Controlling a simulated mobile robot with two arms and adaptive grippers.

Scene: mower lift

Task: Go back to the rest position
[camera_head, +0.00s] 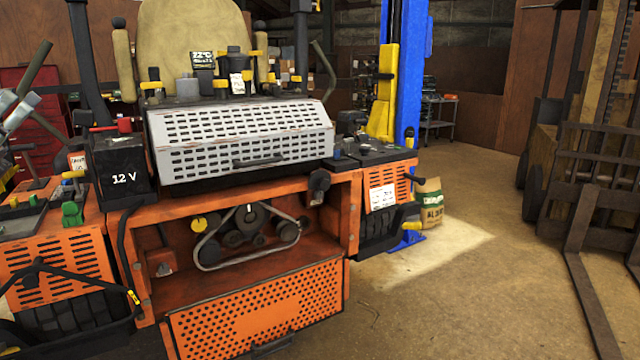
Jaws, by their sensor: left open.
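My left gripper (28,108) shows only in part at the left edge of the head view, grey and blurred against the background. It is open, and I see nothing between its fingers. It is above the left side of the orange mower (130,240), near a black 12 V battery (120,172), and apart from the battery. My right gripper is not in view.
The mower's grey slotted cover (240,135) is shut. Its orange perforated front panel (260,312) hangs open below a belt and pulleys (245,235). A blue lift post (408,90) stands behind. A forklift (585,150) is at right, with open floor (470,290) between.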

